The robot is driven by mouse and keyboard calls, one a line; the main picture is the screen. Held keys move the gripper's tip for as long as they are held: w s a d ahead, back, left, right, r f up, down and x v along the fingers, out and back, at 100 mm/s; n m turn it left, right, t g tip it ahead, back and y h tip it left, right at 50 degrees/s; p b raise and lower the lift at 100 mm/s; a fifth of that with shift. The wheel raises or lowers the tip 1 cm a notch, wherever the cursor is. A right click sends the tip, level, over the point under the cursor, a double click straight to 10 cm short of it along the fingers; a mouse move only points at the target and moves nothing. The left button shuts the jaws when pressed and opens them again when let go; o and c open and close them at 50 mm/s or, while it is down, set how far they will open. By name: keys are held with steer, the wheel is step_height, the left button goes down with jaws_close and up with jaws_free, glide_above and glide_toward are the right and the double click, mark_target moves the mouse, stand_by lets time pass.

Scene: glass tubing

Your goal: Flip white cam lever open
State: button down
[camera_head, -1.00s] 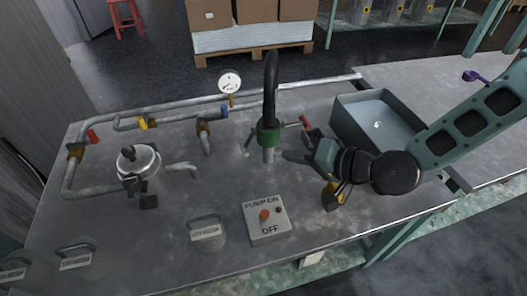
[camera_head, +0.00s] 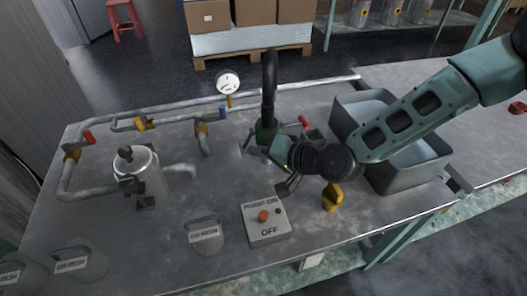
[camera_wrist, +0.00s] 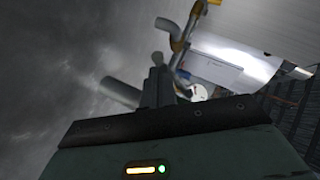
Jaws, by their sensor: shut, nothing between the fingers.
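A green coupling (camera_head: 262,132) stands on the metal bench with a black hose rising from it. A small pale lever (camera_head: 245,149), probably the white cam lever, sticks out at its lower left. A red-tipped lever (camera_head: 304,121) sticks out on its right. My gripper (camera_head: 267,153) is at the front right of the coupling and hides its lower part. In the wrist view the fingers (camera_wrist: 157,72) are shut and empty, with a grey cylinder (camera_wrist: 121,93) just left of them. I cannot tell whether the fingers touch the lever.
A grey bin (camera_head: 418,165) stands right of the coupling, partly behind my arm. The pump switch box (camera_head: 265,222) and a yellow object (camera_head: 332,197) are in front. A metal pot (camera_head: 137,170) and pipes with a gauge (camera_head: 228,83) lie left and behind.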

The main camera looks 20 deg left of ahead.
steer(key=shift+s+a+f+m+y+b, duration=0.15)
steer(key=shift+m+y+b, duration=0.3)
steer(key=shift+b, duration=0.25)
steer(key=shift+a+m+y+b, duration=0.15)
steer(key=shift+m+y+b, duration=0.3)
steer(key=shift+y+b, duration=0.1)
steer(key=shift+s+a+r, duration=0.4)
steer(key=shift+s+a, duration=0.15)
steer(key=shift+a, duration=0.1)
steer(key=shift+s+a, duration=0.1)
steer(key=shift+a, duration=0.05)
steer(key=shift+r, duration=0.1)
steer(key=shift+s+a+g+y, duration=0.1)
steer(key=shift+s+g+y, duration=0.1)
steer(key=shift+g+y, duration=0.15)
stand_by(0.8)
steer(key=v, duration=0.7)
steer(key=shift+w+d+r, duration=0.2)
steer(key=shift+d, duration=0.15)
